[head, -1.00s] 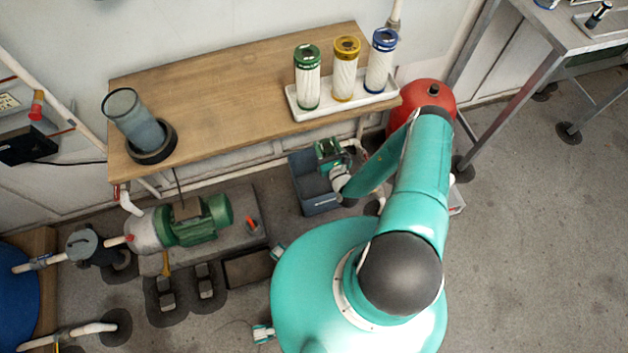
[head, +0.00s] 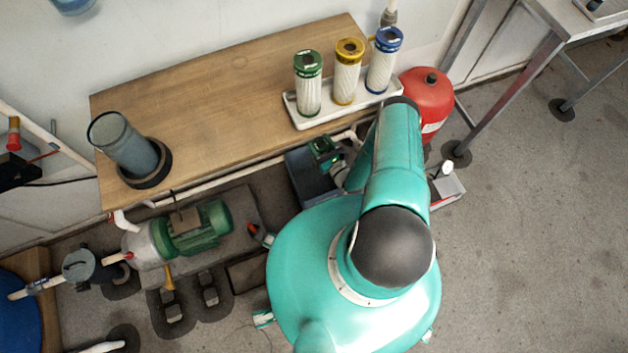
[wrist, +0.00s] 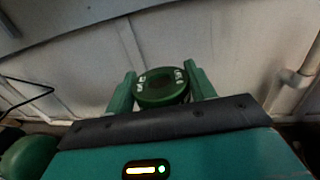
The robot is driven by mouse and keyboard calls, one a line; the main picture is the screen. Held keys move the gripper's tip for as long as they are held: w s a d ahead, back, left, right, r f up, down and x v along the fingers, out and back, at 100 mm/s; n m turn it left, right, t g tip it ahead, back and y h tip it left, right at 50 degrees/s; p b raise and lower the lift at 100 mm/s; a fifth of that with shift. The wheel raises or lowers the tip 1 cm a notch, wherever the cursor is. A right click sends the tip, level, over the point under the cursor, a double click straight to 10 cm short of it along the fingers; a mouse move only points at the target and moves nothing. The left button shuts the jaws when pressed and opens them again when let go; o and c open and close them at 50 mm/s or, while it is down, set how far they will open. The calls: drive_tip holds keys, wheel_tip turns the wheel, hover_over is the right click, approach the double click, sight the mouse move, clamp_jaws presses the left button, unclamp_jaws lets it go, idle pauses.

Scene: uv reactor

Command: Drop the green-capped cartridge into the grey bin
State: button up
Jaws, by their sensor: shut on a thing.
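My gripper (wrist: 161,78) is shut on a green-capped cartridge (wrist: 160,90). In the wrist view its green ring cap with a dark centre sits between the two green fingers; its body is hidden. In the head view my gripper (head: 322,148) shows small, above the back part of the grey bin (head: 303,184), which stands on the floor in front of the bench. My arm hides the bin's right side. How high the cartridge is above the bin I cannot tell. Another green-capped cartridge (head: 309,95) stands upright in the white tray (head: 330,121) on the bench.
A yellow-capped cartridge (head: 346,85) and a blue-capped one (head: 382,72) share the tray. The wooden bench (head: 225,95) carries a clear housing (head: 125,145) at its left. A green pump (head: 195,228) is left of the bin, a red tank (head: 428,100) right. Open floor lies at right.

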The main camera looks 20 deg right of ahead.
drive_tip(key=shift+s+f, duration=0.2)
drive_tip(key=shift+f, duration=2.45)
drive_tip(key=o, duration=1.4)
drive_tip(key=shift+s, duration=0.1)
